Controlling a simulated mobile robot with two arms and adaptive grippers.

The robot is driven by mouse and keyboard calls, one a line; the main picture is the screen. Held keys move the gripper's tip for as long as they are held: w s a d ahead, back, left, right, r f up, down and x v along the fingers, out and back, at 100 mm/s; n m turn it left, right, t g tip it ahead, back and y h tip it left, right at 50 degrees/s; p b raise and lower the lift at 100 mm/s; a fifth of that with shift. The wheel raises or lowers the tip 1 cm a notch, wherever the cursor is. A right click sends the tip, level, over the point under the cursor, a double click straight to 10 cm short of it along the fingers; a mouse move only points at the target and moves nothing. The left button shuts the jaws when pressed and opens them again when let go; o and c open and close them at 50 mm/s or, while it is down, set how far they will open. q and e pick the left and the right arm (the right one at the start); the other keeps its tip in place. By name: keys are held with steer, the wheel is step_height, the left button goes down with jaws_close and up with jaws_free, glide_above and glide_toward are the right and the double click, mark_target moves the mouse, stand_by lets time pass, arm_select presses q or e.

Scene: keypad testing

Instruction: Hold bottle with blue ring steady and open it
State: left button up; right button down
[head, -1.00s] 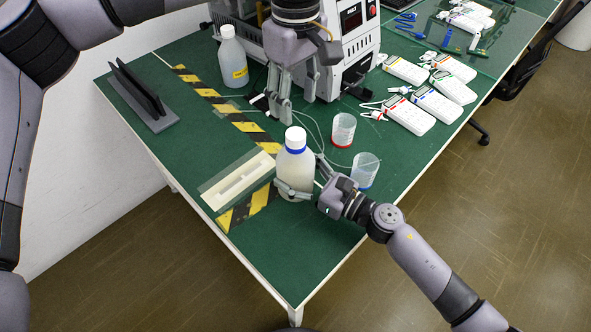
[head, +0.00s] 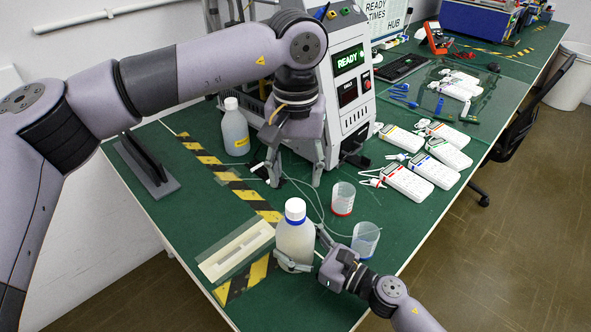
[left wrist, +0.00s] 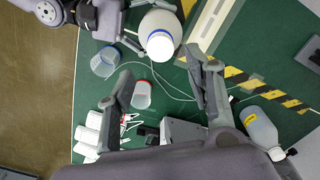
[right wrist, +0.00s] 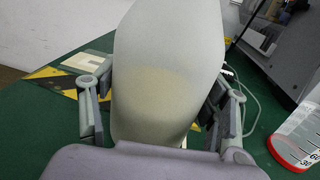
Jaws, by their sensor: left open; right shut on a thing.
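The bottle with the blue ring (head: 295,240) stands upright near the table's front edge, with a white cap above the ring. My right gripper (head: 312,262) is shut around its body from the right. In the right wrist view the bottle (right wrist: 168,80) fills the space between the fingers. My left gripper (head: 296,172) is open and empty, pointing down behind and above the bottle. In the left wrist view the white cap (left wrist: 160,45) lies beyond the open fingers (left wrist: 160,85).
A red-based cup (head: 343,198) and a blue-based cup (head: 365,239) stand right of the bottle. A cream tray (head: 238,250) lies left. A second bottle (head: 235,128) with a yellow label stands behind, beside the white machine (head: 352,90). Several handheld meters (head: 407,182) lie right.

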mark_target(295, 205)
arm_select(q)
steer(key=shift+m, duration=1.2)
steer(key=shift+f, duration=0.25)
step_height(295, 205, down, 8)
steer(key=shift+r, duration=0.25)
steer(key=shift+c, duration=0.2)
